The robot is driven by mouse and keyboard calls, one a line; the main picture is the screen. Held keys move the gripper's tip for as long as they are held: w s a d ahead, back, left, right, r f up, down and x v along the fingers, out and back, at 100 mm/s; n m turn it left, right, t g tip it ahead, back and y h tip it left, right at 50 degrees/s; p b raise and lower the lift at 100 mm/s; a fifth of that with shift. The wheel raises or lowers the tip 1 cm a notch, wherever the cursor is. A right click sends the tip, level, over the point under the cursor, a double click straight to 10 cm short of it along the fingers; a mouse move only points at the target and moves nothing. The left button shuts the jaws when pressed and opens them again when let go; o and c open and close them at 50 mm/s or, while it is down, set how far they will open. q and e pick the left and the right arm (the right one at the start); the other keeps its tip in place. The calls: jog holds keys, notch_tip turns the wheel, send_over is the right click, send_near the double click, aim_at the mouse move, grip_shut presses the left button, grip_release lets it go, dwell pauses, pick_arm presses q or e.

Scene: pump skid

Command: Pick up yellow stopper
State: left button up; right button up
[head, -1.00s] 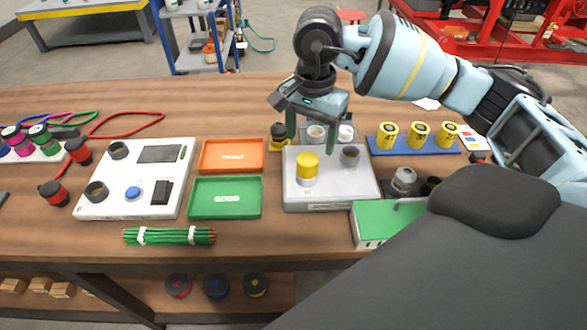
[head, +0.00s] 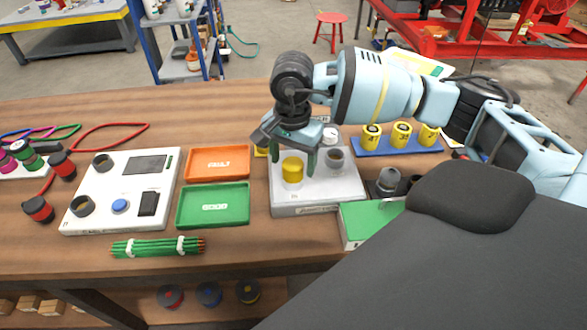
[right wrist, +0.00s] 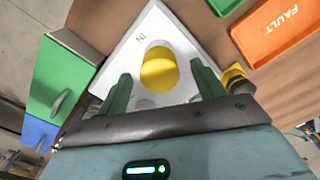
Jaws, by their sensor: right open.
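The yellow stopper (head: 292,169) stands upright on the light grey block (head: 318,197). In the right wrist view the yellow stopper (right wrist: 159,72) shows between and beyond my two green fingers. My right gripper (head: 292,160) is open, with its fingers pointing down just above and behind the stopper. In the right wrist view the right gripper (right wrist: 160,88) has nothing between its fingertips that it grips. The left gripper is not in view.
Left of the block lie an orange FAULT tray (head: 218,164) and a green tray (head: 213,205). A green box (head: 358,227) stands at front right. Yellow cylinders stand on a blue rack (head: 397,147) behind right. A white panel (head: 122,205) lies further left.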

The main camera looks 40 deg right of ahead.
jog(key=shift+f, duration=0.75)
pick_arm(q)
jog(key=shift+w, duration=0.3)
pick_arm(e)
jog(key=shift+c, duration=0.5)
jog(key=c, duration=1)
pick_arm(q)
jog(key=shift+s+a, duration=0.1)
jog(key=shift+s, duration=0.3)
pick_arm(e)
jog(key=shift+c, duration=0.4)
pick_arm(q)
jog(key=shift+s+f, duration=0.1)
pick_arm(e)
jog(key=shift+r, duration=0.1)
